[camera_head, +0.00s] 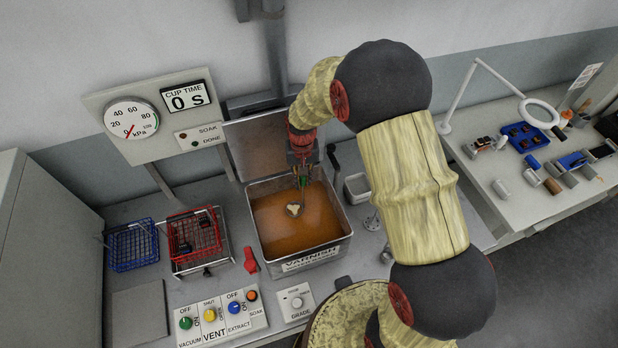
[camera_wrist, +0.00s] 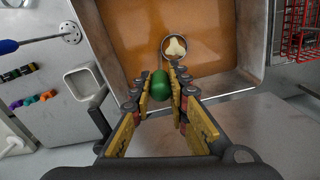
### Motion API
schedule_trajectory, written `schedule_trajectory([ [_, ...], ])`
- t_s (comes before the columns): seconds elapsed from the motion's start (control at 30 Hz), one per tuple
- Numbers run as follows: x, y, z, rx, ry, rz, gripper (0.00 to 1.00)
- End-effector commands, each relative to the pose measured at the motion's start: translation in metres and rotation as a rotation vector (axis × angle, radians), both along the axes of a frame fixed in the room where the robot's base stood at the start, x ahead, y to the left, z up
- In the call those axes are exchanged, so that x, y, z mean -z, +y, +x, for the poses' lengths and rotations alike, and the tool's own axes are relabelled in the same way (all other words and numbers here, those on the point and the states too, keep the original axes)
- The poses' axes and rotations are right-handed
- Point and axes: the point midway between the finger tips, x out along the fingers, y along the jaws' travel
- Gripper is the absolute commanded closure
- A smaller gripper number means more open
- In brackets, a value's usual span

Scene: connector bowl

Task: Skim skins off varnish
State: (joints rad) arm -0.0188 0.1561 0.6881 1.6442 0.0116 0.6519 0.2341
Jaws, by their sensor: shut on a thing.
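My gripper (camera_head: 303,165) is above the varnish tank (camera_head: 349,232), shut on the green handle of a skimmer (camera_wrist: 160,85). The skimmer's round head (camera_wrist: 163,42) is at or over the amber varnish (camera_head: 280,227); I cannot tell whether it is dipped. A pale, lobed piece of skin (camera_wrist: 176,47) shows within the round head. The same pale patch shows in the head view (camera_head: 295,209) near the middle of the tank. No other skin shows clearly on the varnish.
A small pale tub (camera_head: 356,188) stands right of the tank; near it is a blue-handled perforated tool (camera_wrist: 70,32). A blue basket (camera_head: 131,246) and a red basket (camera_head: 196,240) stand left. A control panel (camera_head: 215,318) lies in front. The tank's raised lid stands behind.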

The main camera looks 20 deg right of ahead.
Motion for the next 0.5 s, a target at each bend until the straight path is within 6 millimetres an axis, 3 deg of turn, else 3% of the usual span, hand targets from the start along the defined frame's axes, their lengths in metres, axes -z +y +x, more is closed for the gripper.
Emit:
schedule_trajectory([
  [0.5, 0.0, 0.038, 0.003, -0.002, -0.001, 0.0, 1.0],
])
